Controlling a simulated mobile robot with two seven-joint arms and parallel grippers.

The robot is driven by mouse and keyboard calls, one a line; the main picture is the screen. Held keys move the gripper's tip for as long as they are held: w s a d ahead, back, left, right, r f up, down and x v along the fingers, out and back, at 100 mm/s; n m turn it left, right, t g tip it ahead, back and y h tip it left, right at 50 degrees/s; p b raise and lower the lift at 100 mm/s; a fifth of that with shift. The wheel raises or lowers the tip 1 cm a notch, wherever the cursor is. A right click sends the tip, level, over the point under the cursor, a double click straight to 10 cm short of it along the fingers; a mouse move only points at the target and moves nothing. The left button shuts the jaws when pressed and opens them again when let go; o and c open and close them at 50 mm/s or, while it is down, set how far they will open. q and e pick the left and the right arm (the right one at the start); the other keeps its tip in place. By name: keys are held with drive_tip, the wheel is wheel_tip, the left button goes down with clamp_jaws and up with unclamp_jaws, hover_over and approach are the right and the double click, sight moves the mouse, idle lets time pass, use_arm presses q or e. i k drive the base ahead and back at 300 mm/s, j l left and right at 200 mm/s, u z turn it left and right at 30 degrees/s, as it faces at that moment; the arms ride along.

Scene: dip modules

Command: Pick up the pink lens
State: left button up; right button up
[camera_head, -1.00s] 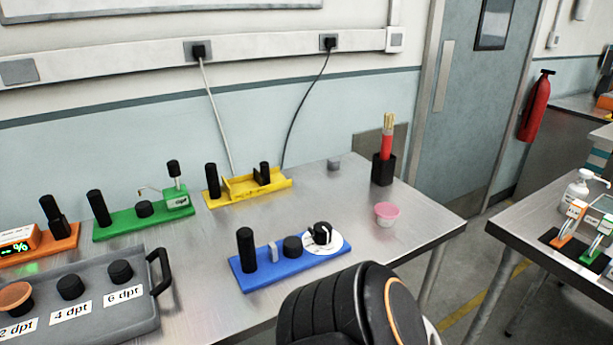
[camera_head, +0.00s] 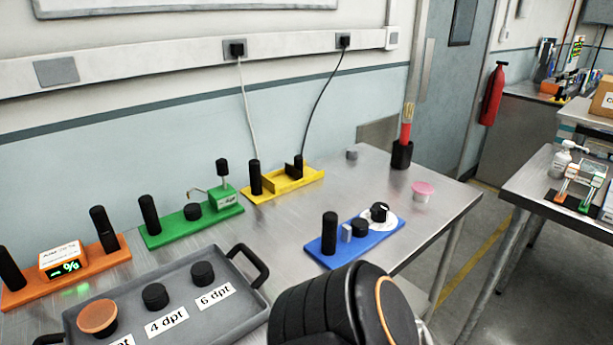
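The pink lens (camera_head: 422,190) is a small round piece with a pink top and a paler body. It sits on the metal table near its right end, in front of the black holder with the red item. A large black rounded part of my own arm shows at the bottom centre, in front of the blue module. It is well apart from the lens. Neither of my grippers' fingers show in this view.
The blue module (camera_head: 355,244) stands left of the lens. The black holder (camera_head: 402,154) is behind it. Yellow (camera_head: 284,185), green (camera_head: 190,224) and orange (camera_head: 65,270) modules line the back. A grey tray (camera_head: 262,300) is front left. The table around the lens is clear.

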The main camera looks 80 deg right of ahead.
sight(420, 188)
drive_tip(key=z, duration=1.5)
